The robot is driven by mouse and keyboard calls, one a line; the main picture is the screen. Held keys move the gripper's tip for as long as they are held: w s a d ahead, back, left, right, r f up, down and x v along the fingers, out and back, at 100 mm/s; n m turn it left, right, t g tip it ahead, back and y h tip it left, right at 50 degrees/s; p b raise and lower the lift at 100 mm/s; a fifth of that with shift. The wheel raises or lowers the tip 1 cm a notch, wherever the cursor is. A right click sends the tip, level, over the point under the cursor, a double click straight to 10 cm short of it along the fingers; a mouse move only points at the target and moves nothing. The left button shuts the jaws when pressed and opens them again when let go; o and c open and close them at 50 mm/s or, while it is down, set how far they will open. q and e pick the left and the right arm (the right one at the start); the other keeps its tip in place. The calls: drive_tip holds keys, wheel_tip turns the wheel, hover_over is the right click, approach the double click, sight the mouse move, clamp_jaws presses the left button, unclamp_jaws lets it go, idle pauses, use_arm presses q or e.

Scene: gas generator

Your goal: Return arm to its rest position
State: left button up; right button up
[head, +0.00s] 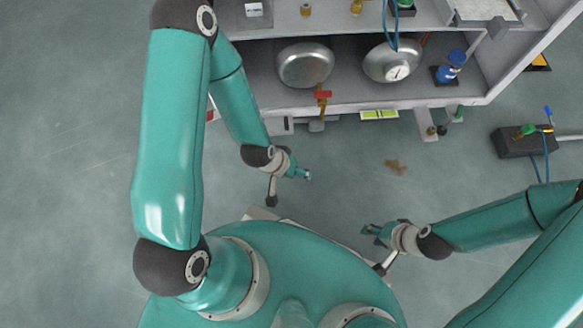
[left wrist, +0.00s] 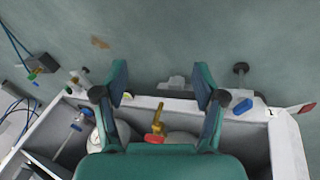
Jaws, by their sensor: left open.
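My left arm comes in from the upper left in the head view, bent at the elbow. Its gripper (head: 304,174) hangs over the floor just in front of the shelf unit, seen small and nearly edge-on. In the left wrist view the left gripper's two fingers (left wrist: 161,82) are spread wide with nothing between their tips. My right gripper (head: 372,233) is over the floor at the lower middle of the head view, pointing left. Its fingers look apart and hold nothing visible.
A grey shelf unit (head: 350,106) holds two metal tanks (head: 305,66) (head: 391,62), a red-handled brass valve (head: 322,95) and a blue valve (head: 456,58). A dark box with hoses (head: 513,143) stands on the floor at right. The floor at left is clear.

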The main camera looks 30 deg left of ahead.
use_arm(q)
drive_tip(key=s+d+f+g, duration=0.1)
drive_tip(key=s+d+g, duration=0.1)
drive_tip(key=s, duration=0.4)
drive_tip(key=shift+d+g+h, duration=0.2)
drive_tip(key=shift+g+h, duration=0.1)
drive_tip(key=shift+h, duration=0.1)
drive_tip(key=shift+r, duration=0.1)
wheel_tip(320, 180, up, 35)
drive_tip(key=p, duration=3.5)
